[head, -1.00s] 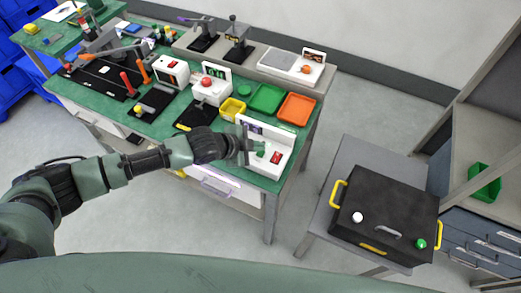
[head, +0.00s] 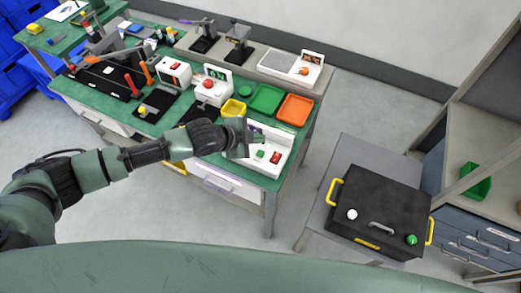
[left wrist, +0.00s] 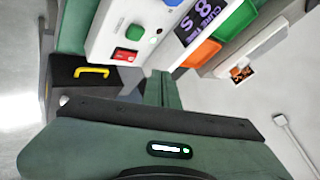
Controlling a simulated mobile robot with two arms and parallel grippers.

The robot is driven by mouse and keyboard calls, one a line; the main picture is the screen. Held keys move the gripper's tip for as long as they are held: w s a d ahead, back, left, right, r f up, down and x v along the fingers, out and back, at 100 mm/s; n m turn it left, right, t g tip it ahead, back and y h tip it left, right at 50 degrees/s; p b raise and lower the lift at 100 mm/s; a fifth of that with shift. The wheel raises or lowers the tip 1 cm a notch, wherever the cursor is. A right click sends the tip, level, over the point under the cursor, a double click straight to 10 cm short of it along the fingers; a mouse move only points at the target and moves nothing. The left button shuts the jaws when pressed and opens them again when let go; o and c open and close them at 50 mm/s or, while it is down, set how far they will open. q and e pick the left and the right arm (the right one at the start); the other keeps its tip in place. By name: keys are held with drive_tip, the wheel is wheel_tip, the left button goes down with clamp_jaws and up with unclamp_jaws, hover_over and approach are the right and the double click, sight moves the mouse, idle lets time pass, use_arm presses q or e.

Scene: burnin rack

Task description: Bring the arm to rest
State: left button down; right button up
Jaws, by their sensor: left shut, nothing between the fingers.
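My left arm comes in from the left in the head view, reaching over the front edge of the green bench. My left gripper (head: 246,140) is shut and empty, in front of the white control box (head: 274,168) at the bench's right end. The box has a green button (head: 260,154) and a red switch (head: 275,157). In the left wrist view the closed fingers (left wrist: 163,88) point toward the box (left wrist: 107,30); its green button (left wrist: 134,32) and red switch (left wrist: 126,55) lie left of the fingertips, apart from them. My right gripper is not visible.
A yellow bin (head: 233,107), a green tray (head: 266,98) and an orange tray (head: 295,107) sit behind the control box. Several other devices crowd the bench to the left. A black box (head: 385,195) with yellow handles stands on a grey table at right, with open floor between.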

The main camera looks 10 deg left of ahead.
use_arm(q)
drive_tip(key=shift+d, duration=0.1)
idle(0.6)
drive_tip(key=s+d+r+n, duration=0.35)
drive_tip(key=s+d, duration=0.35)
drive_tip(key=s, duration=0.4)
drive_tip(key=s+a+f+n+g+y, duration=0.1)
drive_tip(key=s+a+n+g+y, duration=0.35)
drive_tip(key=s+a+n, duration=1.05)
drive_tip(key=s+a+f+m+y+b, duration=0.1)
drive_tip(key=s+a+f+m+b, duration=0.15)
drive_tip(key=f, duration=1.45)
drive_tip(key=s+a+f+m+y+b, duration=0.1)
drive_tip(key=a+f+b, duration=0.2)
drive_tip(key=f, duration=1.4)
drive_tip(key=s+a+f+g+b, duration=0.1)
drive_tip(key=s+f+b, duration=0.3)
drive_tip(key=s+f, duration=1.2)
wheel_tip(320, 180, down, 2)
drive_tip(key=shift+s+a+f, duration=0.1)
drive_tip(key=shift+s+a, duration=0.15)
drive_tip(key=shift+a, duration=0.45)
